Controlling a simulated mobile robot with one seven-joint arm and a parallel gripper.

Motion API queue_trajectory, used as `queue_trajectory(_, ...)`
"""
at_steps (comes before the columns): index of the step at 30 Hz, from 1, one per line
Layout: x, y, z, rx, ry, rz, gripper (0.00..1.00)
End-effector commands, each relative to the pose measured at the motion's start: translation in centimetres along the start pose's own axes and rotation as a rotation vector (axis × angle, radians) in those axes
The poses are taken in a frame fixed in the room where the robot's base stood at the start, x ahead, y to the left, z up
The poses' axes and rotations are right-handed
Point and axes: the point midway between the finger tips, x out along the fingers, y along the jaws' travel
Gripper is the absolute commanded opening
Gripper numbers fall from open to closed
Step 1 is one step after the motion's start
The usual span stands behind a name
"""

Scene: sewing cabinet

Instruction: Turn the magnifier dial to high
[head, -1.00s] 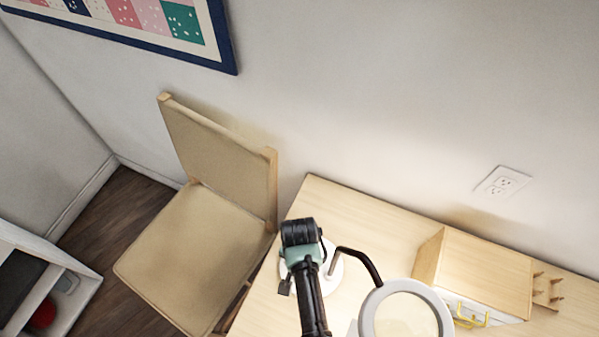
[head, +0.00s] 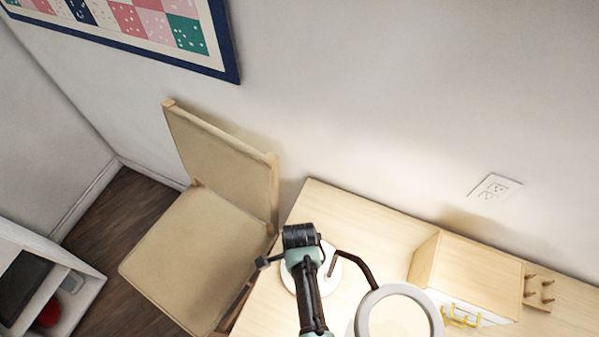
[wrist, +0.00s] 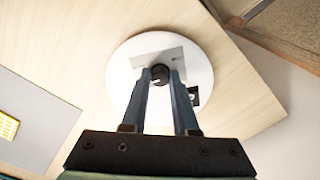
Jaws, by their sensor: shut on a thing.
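The magnifier has a round white base (head: 327,275) on the table, a dark curved arm (head: 357,260) and a white ring lens (head: 398,297). In the wrist view its dial is a small black knob (wrist: 160,73) on a grey plate on the white base (wrist: 200,95). My gripper (wrist: 161,79) comes down over the base, its two fingers shut on the dial, one on each side. The dial's setting is too small to read. In the head view my own wrist hides the dial and fingertips.
A wooden box (head: 470,275) and a small peg rack (head: 539,292) stand on the table (head: 335,205) to the right, with yellow-handled items beside the box. A chair (head: 200,240) stands left of the table. A small black square (wrist: 194,96) shows beside the right finger.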

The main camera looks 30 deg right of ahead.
Motion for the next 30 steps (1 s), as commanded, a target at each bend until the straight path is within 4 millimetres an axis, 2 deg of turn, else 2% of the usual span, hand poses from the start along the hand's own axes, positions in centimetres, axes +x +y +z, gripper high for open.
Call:
queue_trajectory(12, -0.12, -0.11, -0.10, 0.257, 0.003, -0.003, 0.00)
queue_trajectory(30, -0.05, -0.09, -0.14, 0.325, 0.003, -0.002, 0.00)
